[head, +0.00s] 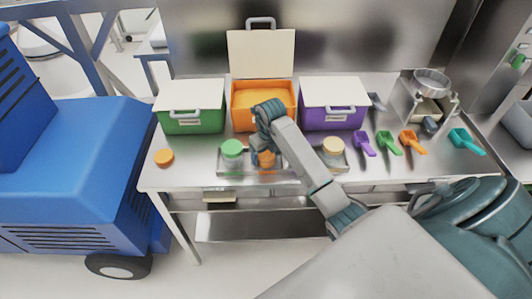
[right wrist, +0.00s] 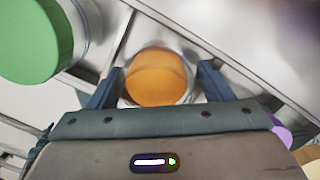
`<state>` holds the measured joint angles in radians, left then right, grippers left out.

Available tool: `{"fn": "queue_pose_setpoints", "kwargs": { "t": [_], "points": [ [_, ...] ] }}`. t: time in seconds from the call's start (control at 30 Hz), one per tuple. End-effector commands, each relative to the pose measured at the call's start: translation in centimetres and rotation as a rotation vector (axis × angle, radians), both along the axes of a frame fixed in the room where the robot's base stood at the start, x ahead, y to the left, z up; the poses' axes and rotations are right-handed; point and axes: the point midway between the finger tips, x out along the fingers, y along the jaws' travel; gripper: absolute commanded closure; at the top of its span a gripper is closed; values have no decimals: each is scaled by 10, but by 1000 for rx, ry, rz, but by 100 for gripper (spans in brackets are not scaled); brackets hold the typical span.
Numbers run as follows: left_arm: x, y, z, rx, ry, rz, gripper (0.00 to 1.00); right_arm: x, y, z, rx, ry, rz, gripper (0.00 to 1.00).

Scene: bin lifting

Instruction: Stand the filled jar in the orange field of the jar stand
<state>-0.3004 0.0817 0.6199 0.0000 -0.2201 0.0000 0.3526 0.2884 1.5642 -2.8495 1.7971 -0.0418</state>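The filled jar (right wrist: 155,78) has orange contents under a clear rim and sits between the fingers of my right gripper (right wrist: 158,78) in the right wrist view. Both fingers appear to touch its sides. In the head view my right gripper (head: 266,138) hangs over the jar (head: 266,159), hiding its upper part. The jar is at the orange-marked middle field of the metal jar stand (head: 300,169); whether its base rests there is hidden. A green-lidded jar (head: 232,148) stands left of it, also large in the right wrist view (right wrist: 35,40). My left gripper is out of view.
A cream-topped jar (head: 333,147) stands at the stand's right. An orange lid (head: 164,157) lies at the table's left. Behind are a green bin (head: 190,122), an open orange bin (head: 241,117) and a purple bin (head: 333,119). Several coloured scoops (head: 389,144) lie at right.

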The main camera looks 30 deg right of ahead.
Motion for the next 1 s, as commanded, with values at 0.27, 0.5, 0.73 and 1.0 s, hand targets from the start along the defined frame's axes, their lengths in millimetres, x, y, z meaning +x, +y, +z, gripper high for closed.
{"fn": "queue_pose_setpoints", "kwargs": {
  "t": [0.27, 0.5, 0.73, 1.0],
  "points": [
    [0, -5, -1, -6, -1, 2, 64, 0, 0, 8, 0, -3, 0, 27],
    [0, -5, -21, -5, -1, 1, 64, -5, -1, 51, -2, -7, 1, 27],
    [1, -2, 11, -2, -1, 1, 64, -10, 0, 98, 0, 0, 0, 27],
    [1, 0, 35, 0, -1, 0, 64, -13, -1, 121, 0, 0, 0, 27]
  ]
}}
